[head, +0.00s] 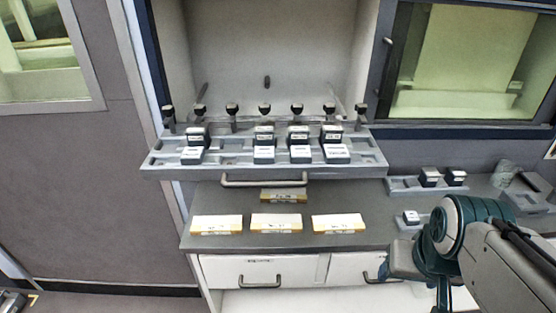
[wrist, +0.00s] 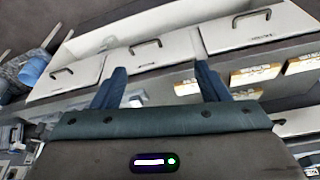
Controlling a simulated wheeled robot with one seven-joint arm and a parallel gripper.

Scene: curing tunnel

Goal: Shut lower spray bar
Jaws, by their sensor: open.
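A grey pulled-out rack (head: 160,160) with a bar handle (head: 265,181) on its front juts from the open chamber in the head view. A row of dark upright nozzle-like heads (head: 265,109) stands along its back. I cannot tell for certain which part is the lower spray bar. My gripper (wrist: 158,82) is open and empty in the wrist view, its two blue fingers apart before the white drawer fronts. In the head view my arm is at the lower right, right of the rack and apart from its handle.
Several small labelled blocks (head: 300,153) sit on the rack. Yellow-edged white boxes (head: 276,222) lie on the grey counter (head: 375,238) below. White drawers (head: 262,270) are under it. A small tray (head: 400,186) with dark blocks stands at right.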

